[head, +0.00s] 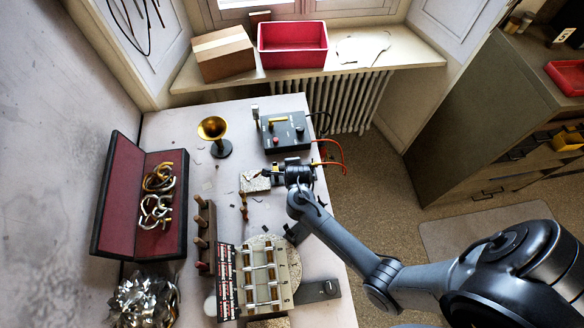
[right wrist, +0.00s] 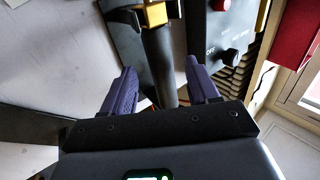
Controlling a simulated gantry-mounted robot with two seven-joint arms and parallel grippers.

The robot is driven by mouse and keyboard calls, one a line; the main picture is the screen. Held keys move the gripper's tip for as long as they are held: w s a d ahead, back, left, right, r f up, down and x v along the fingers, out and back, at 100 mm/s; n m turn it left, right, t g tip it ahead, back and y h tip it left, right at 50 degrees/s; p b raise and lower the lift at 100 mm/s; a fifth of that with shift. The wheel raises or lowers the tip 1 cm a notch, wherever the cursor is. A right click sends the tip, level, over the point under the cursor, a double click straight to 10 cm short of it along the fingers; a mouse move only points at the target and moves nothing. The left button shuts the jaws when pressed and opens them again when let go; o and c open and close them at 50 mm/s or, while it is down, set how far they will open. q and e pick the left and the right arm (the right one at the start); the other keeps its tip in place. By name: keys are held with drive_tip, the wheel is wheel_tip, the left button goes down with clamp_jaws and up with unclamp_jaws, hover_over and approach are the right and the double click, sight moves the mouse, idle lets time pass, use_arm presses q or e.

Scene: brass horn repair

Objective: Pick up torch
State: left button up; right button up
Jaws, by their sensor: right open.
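The torch (right wrist: 163,62) appears in the right wrist view as a dark cylindrical handle with a yellow-brass part at its top. My right gripper (right wrist: 160,67) is open, with one purple finger on each side of the handle. Gaps show between the handle and both fingers. In the head view my right gripper (head: 271,175) is low over the bench's right side, in front of the black control box (head: 287,132). It hides most of the torch there. The lower end of the handle is hidden behind the gripper body in the wrist view. My left gripper is out of view.
A brass bell piece (head: 213,129) stands on the bench (head: 175,125) left of the box. An open case (head: 118,215) holds brass tubing. A wooden peg rack (head: 205,222) and valve fixture (head: 265,275) stand nearer. Orange hoses (head: 335,165) curve at the bench's right edge.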

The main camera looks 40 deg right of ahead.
drive_tip(key=shift+x, duration=1.9)
drive_tip(key=shift+d, duration=0.2)
drive_tip(key=c, duration=1)
drive_tip(key=shift+r, duration=0.1)
